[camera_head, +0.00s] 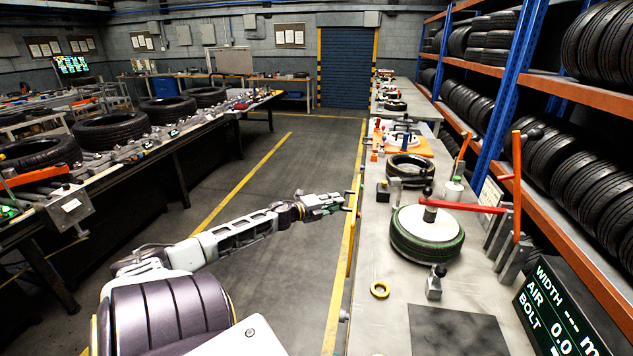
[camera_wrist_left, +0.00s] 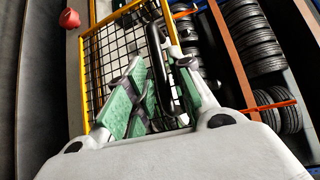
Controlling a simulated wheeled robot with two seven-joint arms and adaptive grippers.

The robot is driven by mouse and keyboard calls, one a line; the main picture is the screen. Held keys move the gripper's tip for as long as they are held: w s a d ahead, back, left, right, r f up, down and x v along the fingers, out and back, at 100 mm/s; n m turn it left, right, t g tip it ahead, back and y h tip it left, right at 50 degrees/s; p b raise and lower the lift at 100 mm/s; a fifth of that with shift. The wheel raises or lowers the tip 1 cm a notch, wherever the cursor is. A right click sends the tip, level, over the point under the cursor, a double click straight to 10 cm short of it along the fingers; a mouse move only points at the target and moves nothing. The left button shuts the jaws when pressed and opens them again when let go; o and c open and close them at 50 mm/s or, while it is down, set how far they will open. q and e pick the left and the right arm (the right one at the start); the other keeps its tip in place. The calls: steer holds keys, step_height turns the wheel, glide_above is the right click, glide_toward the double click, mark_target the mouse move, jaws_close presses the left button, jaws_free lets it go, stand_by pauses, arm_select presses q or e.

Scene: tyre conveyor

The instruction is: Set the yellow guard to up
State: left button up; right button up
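The yellow guard (camera_head: 351,245) shows in the head view as a thin yellow bar along the left edge of the right-hand bench, seen nearly edge-on. In the left wrist view the guard (camera_wrist_left: 89,75) is a yellow frame with black wire mesh. My left gripper (camera_head: 352,201) is at the guard beside the bench edge. In the left wrist view, my left gripper (camera_wrist_left: 158,65) has its green-padded fingers apart, with mesh and a dark bar showing between them. Whether a finger touches the guard I cannot tell. My right gripper is not in view.
A dark display (camera_head: 565,320) stands at the right. Tyre racks line the right side. The floor aisle (camera_head: 290,175) left of the bench is clear.

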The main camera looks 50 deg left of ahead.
arm_select(q)
steer(key=s+r, duration=0.1)
steer(key=s, duration=0.6)
steer(key=shift+s+a, duration=0.35)
stand_by(0.5)
steer(key=shift+r, duration=0.1)
stand_by(0.6)
